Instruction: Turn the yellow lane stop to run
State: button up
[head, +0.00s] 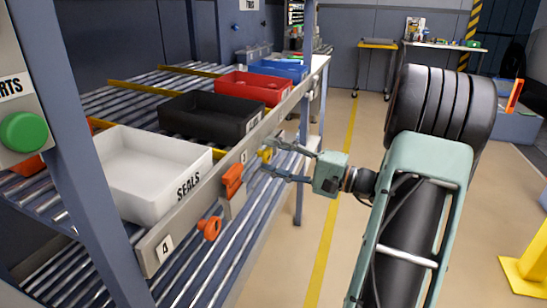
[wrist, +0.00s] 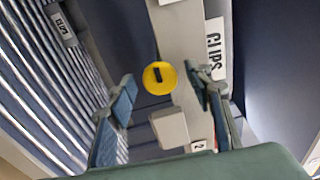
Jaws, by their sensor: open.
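The yellow lane stop (head: 264,154) is on the front rail of the roller rack, partly hidden by my gripper in the head view. In the wrist view the yellow lane stop (wrist: 153,76) is a round yellow knob with a short black mark on its face. My gripper (head: 272,156) is open, with one finger to each side of the knob. In the wrist view my gripper (wrist: 162,88) shows gaps between both fingers and the knob. A pale grey block (wrist: 170,128) shows just below the knob there.
A white bin (head: 150,175), a black bin (head: 210,116), a red bin (head: 253,88) and a blue bin (head: 279,68) stand on the rollers.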

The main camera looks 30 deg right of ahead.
jog(key=v, duration=1.2)
